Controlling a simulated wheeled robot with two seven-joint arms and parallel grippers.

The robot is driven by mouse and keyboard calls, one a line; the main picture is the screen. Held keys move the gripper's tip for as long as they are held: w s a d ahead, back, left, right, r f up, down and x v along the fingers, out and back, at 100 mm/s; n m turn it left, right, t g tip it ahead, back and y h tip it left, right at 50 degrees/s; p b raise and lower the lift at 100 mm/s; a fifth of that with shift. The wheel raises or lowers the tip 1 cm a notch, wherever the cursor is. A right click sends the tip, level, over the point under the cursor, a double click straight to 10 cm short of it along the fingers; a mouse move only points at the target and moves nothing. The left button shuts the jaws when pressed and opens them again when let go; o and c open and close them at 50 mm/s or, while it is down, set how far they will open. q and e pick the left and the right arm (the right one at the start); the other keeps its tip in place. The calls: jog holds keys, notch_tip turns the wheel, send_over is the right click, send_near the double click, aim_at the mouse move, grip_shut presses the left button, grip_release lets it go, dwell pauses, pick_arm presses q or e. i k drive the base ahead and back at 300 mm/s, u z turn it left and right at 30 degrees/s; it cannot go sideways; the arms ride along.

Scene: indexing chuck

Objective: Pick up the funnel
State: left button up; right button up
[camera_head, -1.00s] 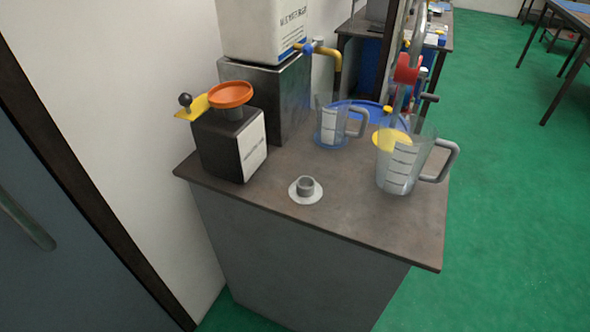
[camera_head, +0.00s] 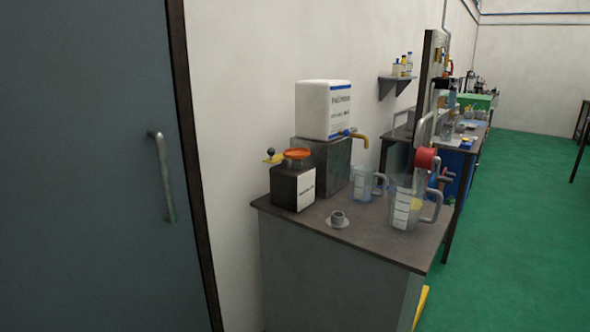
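The funnel (camera_head: 297,153) is orange with a wide round rim. It sits upright on top of a dark box-shaped container (camera_head: 293,188) with a white label, at the back left of a grey cabinet's worktop. A yellow piece with a dark round knob (camera_head: 271,155) is beside the funnel on the same container. Neither of my grippers shows in the view, and nothing is seen touching the funnel.
On the worktop (camera_head: 378,234) are a small grey flanged cup (camera_head: 338,220), a large clear jug (camera_head: 404,203), a smaller jug (camera_head: 366,184) and a white canister (camera_head: 323,109) on a dark block. A door (camera_head: 85,170) is at left; green floor (camera_head: 510,240) is open at right.

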aim_at(297, 159)
jog(key=u, duration=0.65)
jog(key=i, duration=1.35)
jog(key=z, duration=0.4)
